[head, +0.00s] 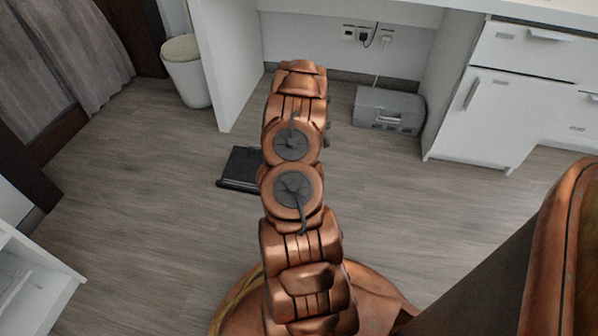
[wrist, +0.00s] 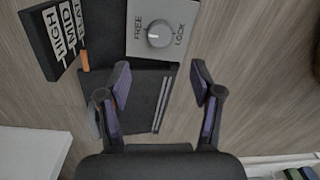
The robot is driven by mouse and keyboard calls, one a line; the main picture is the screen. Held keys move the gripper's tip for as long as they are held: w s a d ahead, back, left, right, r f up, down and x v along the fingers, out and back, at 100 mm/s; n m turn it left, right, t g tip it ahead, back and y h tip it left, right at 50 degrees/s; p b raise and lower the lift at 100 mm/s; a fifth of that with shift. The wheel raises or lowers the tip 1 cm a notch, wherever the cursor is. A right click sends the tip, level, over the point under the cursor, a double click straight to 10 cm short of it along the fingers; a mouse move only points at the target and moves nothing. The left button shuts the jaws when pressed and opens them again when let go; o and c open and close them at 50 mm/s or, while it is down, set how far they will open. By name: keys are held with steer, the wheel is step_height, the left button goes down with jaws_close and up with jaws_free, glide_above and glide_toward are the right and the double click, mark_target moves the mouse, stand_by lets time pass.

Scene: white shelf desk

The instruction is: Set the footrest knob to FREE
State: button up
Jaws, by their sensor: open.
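The footrest (head: 238,168) is a dark, low device on the floor, partly hidden behind my arm in the head view. In the wrist view its black body (wrist: 140,105) lies below a grey panel. On that panel is a round, pale knob (wrist: 159,34), with FREE printed to its left and LOCK to its right. I cannot tell clearly which way the knob points. My gripper (wrist: 160,72) is open, its two fingers spread either side of the footrest body, with the knob beyond the fingertips and nothing between them. The head view does not show the fingers clearly.
In the wrist view a black plate marked HIGH, MID, FLAT (wrist: 57,38) stands at upper left, with an orange piece (wrist: 85,60) beside it. In the head view are a grey case (head: 388,110), a white bin (head: 186,70) and a white desk cabinet (head: 490,115). Wood floor around is clear.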

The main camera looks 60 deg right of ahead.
steer(key=shift+r, duration=0.9)
